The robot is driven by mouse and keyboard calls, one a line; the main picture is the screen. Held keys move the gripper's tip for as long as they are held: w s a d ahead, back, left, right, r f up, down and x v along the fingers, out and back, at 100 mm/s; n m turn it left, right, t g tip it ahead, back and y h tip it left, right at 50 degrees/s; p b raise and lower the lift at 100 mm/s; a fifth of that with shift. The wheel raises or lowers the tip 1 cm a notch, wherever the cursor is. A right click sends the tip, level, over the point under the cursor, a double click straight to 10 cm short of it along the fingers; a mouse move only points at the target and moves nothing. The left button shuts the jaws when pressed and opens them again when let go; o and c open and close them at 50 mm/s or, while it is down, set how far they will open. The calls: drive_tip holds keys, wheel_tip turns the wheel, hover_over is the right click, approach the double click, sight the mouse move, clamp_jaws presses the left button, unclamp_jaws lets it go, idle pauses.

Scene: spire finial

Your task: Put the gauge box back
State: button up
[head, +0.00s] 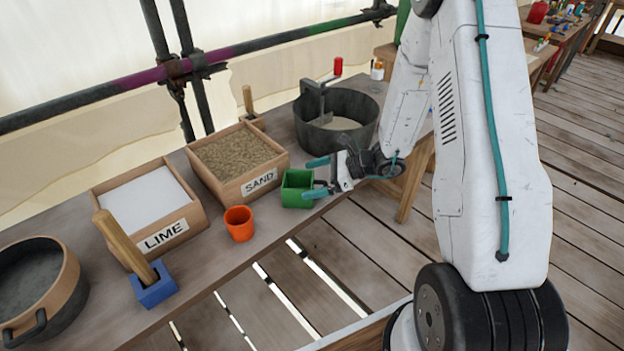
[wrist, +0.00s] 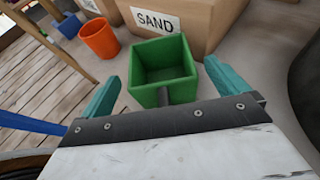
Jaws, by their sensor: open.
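A small open green box (head: 297,188), which I take as the gauge box, stands upright on the bench in front of the SAND box. It looks empty in the wrist view (wrist: 162,72), with a short dark handle (wrist: 163,97) pointing toward my gripper. My gripper (head: 317,178) has its teal fingers apart at the bench's front side. In the wrist view its fingers (wrist: 160,72) lie one on each side of the green box's near end, with gaps showing; nothing is gripped.
An orange cup (head: 239,223) stands left of the green box. Behind are the SAND box (head: 232,190) and the LIME box (head: 125,258). A round dark pan (head: 352,140) stands to the right.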

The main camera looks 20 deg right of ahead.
drive_tip(key=v, duration=1.1)
drive_tip(key=s+a+r+n+g+h, duration=0.2)
drive_tip(key=s+a+r+n+g, duration=0.2)
drive_tip(key=s+a+r+n, duration=0.3)
drive_tip(key=s+a+r+n+g+h, duration=0.25)
drive_tip(key=s+a+r+n, duration=0.2)
drive_tip(key=r+n, duration=0.35)
drive_tip(key=s+d+r+n+t+h, duration=0.1)
drive_tip(key=s+r+n+h, duration=0.6)
drive_tip(key=s, duration=0.7)
drive_tip(key=shift+s+d+r+n+t, duration=0.15)
drive_tip(key=shift+d+r+n+t, duration=0.2)
drive_tip(key=shift+d+r+n, duration=0.35)
